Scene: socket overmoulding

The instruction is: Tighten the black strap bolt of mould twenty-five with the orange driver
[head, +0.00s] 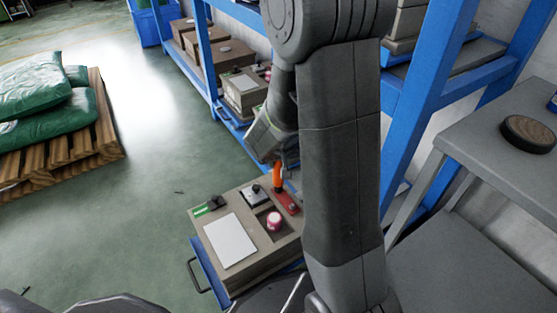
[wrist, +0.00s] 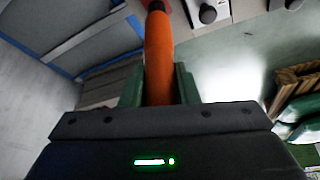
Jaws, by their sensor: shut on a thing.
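The orange driver (head: 277,175) is upright in my gripper (head: 281,160), over the back right part of a grey-brown mould block (head: 219,276). In the wrist view the orange handle (wrist: 158,62) runs between the two green fingers of my gripper (wrist: 159,84), which is shut on it. Its dark end (wrist: 155,6) reaches the picture's top edge. In the head view the lower end is close to a red strap (head: 287,201) on the block; I cannot tell whether it touches a bolt. No number on the block is readable.
The block's top also carries a white plate (head: 230,240), a pink-red round part (head: 274,221), a green piece (head: 202,211) and a light fitting with a dark knob (head: 256,194). Blue racks stand behind. A grey bench (head: 500,130) is right; a pallet (head: 98,145) with green sacks is left.

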